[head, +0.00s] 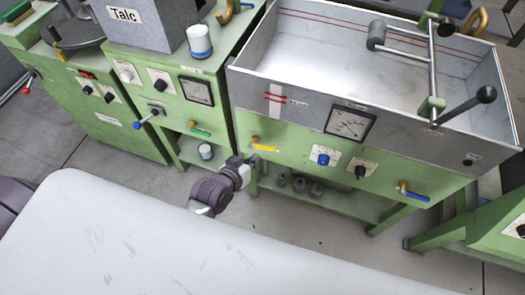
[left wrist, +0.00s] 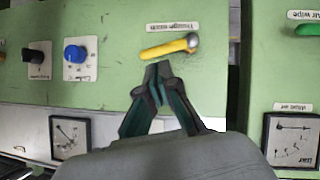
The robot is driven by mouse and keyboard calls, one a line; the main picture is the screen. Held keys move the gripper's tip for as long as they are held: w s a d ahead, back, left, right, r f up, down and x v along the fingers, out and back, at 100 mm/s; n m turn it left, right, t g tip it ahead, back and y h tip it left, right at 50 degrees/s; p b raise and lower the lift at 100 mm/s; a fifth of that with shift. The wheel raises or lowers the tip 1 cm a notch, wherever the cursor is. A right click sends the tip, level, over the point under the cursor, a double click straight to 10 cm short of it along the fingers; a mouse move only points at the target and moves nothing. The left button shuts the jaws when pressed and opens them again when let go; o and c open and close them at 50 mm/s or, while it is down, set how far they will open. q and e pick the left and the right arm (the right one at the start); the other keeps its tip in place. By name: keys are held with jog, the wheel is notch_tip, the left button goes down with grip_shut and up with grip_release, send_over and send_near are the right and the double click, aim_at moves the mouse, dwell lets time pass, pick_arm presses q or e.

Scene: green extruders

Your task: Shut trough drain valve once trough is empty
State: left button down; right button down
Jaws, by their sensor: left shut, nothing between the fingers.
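The trough (head: 300,82) is an open grey metal box on a green machine in the head view. Its pale floor shows, with no clear liquid on it. A valve with a yellow handle (head: 265,148) sits on the green front below the trough's left part. In the left wrist view the yellow handle (left wrist: 165,48) lies roughly level, under an upside-down white label too small to read surely. My left gripper (head: 246,164) is close in front of the panel. Its fingers (left wrist: 158,72) are shut and empty, just beside the handle, with a small apparent gap. My right gripper is out of view.
A blue-handled valve (head: 412,194) is on the right of the same front. A blue knob (head: 323,159), a black knob (head: 360,172) and a gauge (head: 350,123) sit between. The Talc machine (head: 220,100) stands to the left. Grey floor lies below.

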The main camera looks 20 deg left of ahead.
aim_at(266, 149)
pick_arm(q)
jog(key=x, duration=0.7)
jog(key=shift+d+f+m+y+p, duration=0.35)
jog(key=shift+f+p, duration=0.4)
jog(key=shift+p, duration=0.3)
jog(key=shift+r, duration=0.1)
